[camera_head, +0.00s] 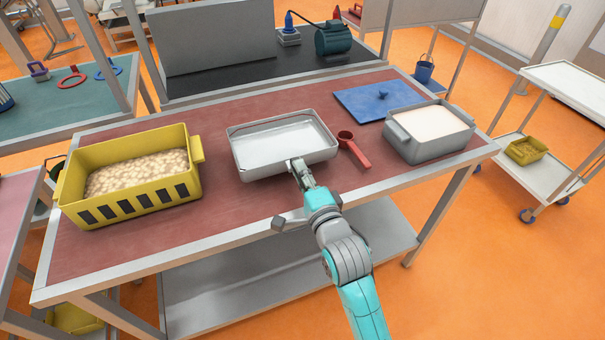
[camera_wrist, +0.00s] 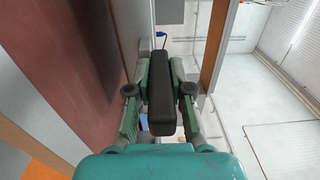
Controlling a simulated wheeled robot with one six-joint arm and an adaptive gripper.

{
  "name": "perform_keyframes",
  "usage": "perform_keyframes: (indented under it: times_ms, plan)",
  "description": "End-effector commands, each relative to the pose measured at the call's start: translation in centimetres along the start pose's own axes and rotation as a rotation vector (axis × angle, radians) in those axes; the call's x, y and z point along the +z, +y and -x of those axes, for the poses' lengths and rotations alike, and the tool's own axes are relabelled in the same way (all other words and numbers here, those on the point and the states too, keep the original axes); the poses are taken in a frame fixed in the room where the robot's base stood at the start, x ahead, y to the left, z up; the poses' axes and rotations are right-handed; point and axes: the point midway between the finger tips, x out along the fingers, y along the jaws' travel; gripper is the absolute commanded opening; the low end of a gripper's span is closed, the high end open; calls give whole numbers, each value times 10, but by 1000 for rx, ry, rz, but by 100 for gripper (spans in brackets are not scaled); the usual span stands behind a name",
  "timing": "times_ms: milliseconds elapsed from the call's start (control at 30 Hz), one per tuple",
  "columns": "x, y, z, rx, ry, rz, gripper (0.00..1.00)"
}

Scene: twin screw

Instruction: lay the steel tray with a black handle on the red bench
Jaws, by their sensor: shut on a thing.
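The shallow steel tray (camera_head: 280,142) is in the middle of the red bench (camera_head: 130,250) in the head view, between the yellow crate and the red scoop. It looks about level and empty, with its front edge toward me. I cannot tell whether its underside touches the bench or hangs just above it. My gripper (camera_head: 299,168) is at the tray's front edge, shut on its black handle (camera_wrist: 165,85). In the wrist view the handle lies between my two green fingers.
A yellow crate (camera_head: 80,158) of pale lumps stands left. The bench front is mostly clear. A trolley (camera_head: 535,170) stands far right.

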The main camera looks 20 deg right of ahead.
Motion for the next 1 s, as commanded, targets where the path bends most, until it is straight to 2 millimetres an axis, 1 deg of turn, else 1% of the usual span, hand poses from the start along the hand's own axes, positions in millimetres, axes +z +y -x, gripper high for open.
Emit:
perform_keyframes:
  times_ms: [100,1000]
  plan:
    - [0,-1,-13,-4,0,0,0]
    - [0,9,-102,-3,0,0,0]
